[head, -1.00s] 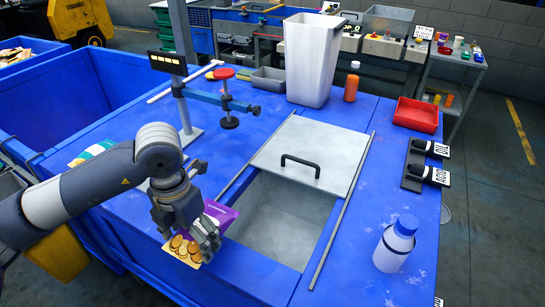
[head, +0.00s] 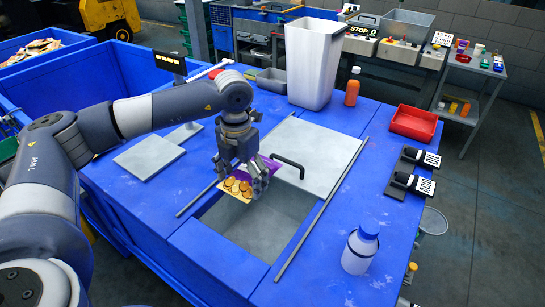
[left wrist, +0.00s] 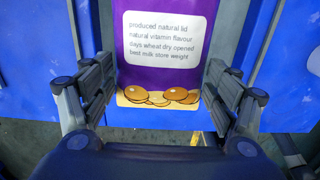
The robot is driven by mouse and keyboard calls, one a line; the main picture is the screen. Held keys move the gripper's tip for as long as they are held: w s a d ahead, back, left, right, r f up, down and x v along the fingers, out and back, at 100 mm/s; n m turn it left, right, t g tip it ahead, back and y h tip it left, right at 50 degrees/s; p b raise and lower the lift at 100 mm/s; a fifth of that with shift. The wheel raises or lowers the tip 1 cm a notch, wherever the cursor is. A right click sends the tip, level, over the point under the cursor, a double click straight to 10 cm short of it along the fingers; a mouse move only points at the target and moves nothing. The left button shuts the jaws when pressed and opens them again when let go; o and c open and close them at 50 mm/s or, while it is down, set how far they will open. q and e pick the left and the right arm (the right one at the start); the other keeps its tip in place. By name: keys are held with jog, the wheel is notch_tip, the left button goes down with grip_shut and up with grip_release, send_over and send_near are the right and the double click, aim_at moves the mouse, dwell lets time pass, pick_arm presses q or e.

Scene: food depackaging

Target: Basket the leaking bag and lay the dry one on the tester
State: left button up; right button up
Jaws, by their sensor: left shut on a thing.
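My left gripper (head: 245,178) is shut on a purple bag (head: 237,188) with a yellow biscuit picture, held over the open sunken well in the blue table. In the left wrist view the bag (left wrist: 164,80) hangs between the two fingers (left wrist: 160,100), its white printed label facing the camera. I cannot tell whether it is wet. The second bag is not visible now. A flat grey plate (head: 148,155) lies at the table's left side, bare where it shows. The stand's dark display (head: 167,62) shows above my arm, which hides most of the stand. My right gripper is out of view.
The well (head: 250,222) has its handled lid (head: 318,150) slid back. A tall white bin (head: 313,60), an orange bottle (head: 352,88), a red tray (head: 413,121) and a blue-capped bottle (head: 360,252) stand around it. A large blue crate (head: 85,85) is at left.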

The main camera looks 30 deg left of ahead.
pick_arm(q)
jog(key=f+b, duration=0.2)
jog(key=f, duration=0.2)
jog(key=shift+d+f, duration=0.1)
jog(key=shift+d, duration=0.1)
jog(key=shift+f, duration=0.2)
jog(key=o, duration=1.1)
jog(key=shift+r, duration=0.55)
notch_tip(320, 180, up, 11)
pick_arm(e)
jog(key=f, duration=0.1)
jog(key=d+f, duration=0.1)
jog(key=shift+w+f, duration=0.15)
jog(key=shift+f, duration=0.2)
